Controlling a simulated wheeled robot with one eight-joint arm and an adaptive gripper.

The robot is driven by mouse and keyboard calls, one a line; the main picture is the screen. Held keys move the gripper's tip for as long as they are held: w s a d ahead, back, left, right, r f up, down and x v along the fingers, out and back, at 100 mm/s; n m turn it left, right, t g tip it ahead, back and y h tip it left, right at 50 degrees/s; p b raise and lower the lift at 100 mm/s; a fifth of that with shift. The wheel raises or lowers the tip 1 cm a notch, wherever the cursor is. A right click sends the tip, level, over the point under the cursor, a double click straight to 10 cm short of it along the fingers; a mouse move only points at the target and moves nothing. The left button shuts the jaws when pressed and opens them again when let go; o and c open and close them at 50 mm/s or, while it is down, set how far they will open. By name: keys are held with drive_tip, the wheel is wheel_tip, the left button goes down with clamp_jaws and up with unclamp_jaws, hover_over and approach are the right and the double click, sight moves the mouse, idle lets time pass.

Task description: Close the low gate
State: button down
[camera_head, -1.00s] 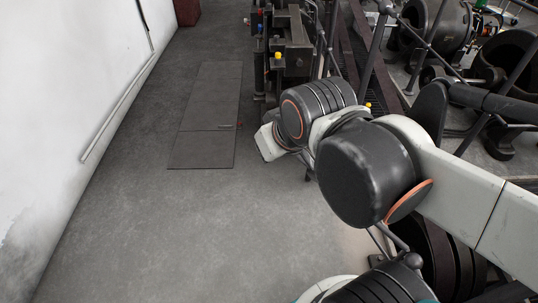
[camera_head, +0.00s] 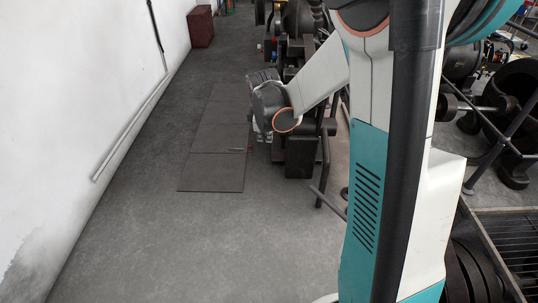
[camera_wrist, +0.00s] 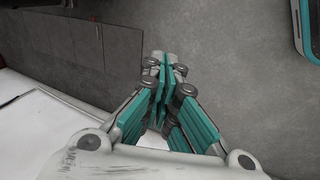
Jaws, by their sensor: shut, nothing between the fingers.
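My gripper (camera_wrist: 165,64) shows in the wrist view with its teal fingers together and nothing between them, above bare grey floor. In the head view my arm reaches forward beside the dark machines, and its fingertips are hidden or too small to make out. I cannot pick out the low gate for certain. A dark bent tube (camera_head: 325,165) stands low at the right edge of the aisle, just right of my wrist, with a thin slanting bar (camera_head: 327,203) near its foot. Their far parts are hidden by my arm. I see no contact between my gripper and either.
Flat floor plates (camera_head: 212,172) with a small handle lie in the aisle; they also show in the wrist view (camera_wrist: 85,40). A white wall (camera_head: 75,90) with a pipe bounds the left. A dark red box (camera_head: 200,28) stands far back. The near floor is clear.

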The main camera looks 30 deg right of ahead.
drive_tip(key=w+d+f+n+g+p, duration=0.1)
drive_tip(key=w+d+f+n, duration=0.1)
drive_tip(key=d+f, duration=0.35)
drive_tip(key=w+d+f+n+g, duration=0.1)
drive_tip(key=d+f+n, duration=0.15)
drive_tip(key=f, duration=0.65)
drive_tip(key=s+d+f+n+g+b, duration=0.1)
drive_tip(key=d+f, duration=0.2)
drive_tip(key=f, duration=0.6)
drive_tip(key=s+d+f+n+b, duration=0.1)
drive_tip(key=d+f+n, duration=0.15)
drive_tip(key=f, duration=0.75)
drive_tip(key=s+d+f+n+g+b, duration=0.1)
drive_tip(key=d+f, duration=0.3)
drive_tip(key=f, duration=0.5)
drive_tip(key=d, duration=0.1)
drive_tip(key=d+r+b, duration=0.1)
drive_tip(key=d, duration=0.1)
drive_tip(key=shift+d+r+h, duration=0.1)
drive_tip(key=shift+d+h, duration=0.05)
drive_tip(key=shift+h, duration=0.15)
drive_tip(key=shift+w+d, duration=0.1)
